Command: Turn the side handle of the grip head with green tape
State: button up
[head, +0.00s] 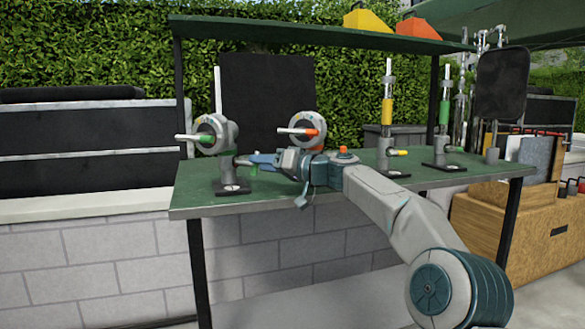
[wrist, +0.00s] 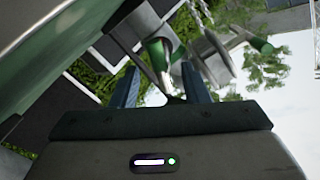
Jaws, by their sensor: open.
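The grip head with green tape (head: 214,133) stands on a post at the left of the green table. Its upper handle has a green band; it also shows in the wrist view (wrist: 262,46). My gripper (head: 252,159) is open just right of its post, below the round head. In the wrist view the two blue fingers stand either side of a green-ended part (wrist: 158,52), which looks like the side handle; it lies in line with the gap between the fingertips (wrist: 157,72). I cannot tell whether it is touched.
A second grip head with orange tape (head: 307,131) stands behind my wrist. Stands with yellow tape (head: 387,110) and green tape (head: 444,112) are farther right. A shelf (head: 310,34) spans above. The table's front left (head: 195,206) is clear.

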jog(key=v, duration=0.9)
jog(key=s+a+m+g+h+p, duration=0.1)
jog(key=s+a+g+h+p, duration=0.45)
jog(key=s+p, duration=0.8)
jog(key=s+d+r+m+h+p, duration=0.1)
jog(key=s+d+r+h+p, duration=0.2)
jog(key=s+d+p, duration=0.2)
jog(key=s+d+r+m+h+p, duration=0.2)
jog(key=s+d+r+h+p, duration=0.1)
jog(key=s+p, duration=0.9)
jog(key=s+d+r+m+h+p, duration=0.2)
jog(key=s+d+p, duration=0.5)
jog(key=p, duration=0.4)
jog(key=shift+s+d+r+h+p, duration=0.35)
jog(key=shift+s+r+h, duration=0.4)
jog(key=shift+h, duration=0.4)
